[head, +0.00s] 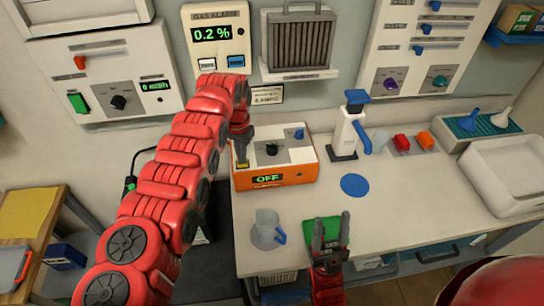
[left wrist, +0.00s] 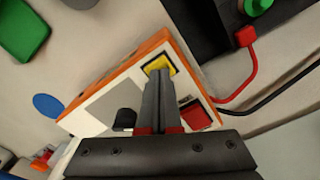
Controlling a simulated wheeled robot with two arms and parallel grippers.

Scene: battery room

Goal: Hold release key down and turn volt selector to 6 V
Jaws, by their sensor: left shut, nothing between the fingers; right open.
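The orange and white charger box (head: 275,178) stands on the bench, and its display reads OFF. Its sloped top has a black knob (head: 271,149) on a grey panel and a blue knob (head: 299,134); their markings are too small to read. A yellow key (left wrist: 160,65) and a red key (left wrist: 196,114) sit at one end of the box in the left wrist view. My left gripper (head: 242,160) is shut and empty, its tips at the yellow key; I cannot tell whether they press it. My right gripper (head: 331,218) is open and empty, near the bench's front edge.
A green pad (head: 328,229) lies behind my right gripper. A white dispenser (head: 345,135) stands right of the box. The bench between box and right gripper is mostly clear.

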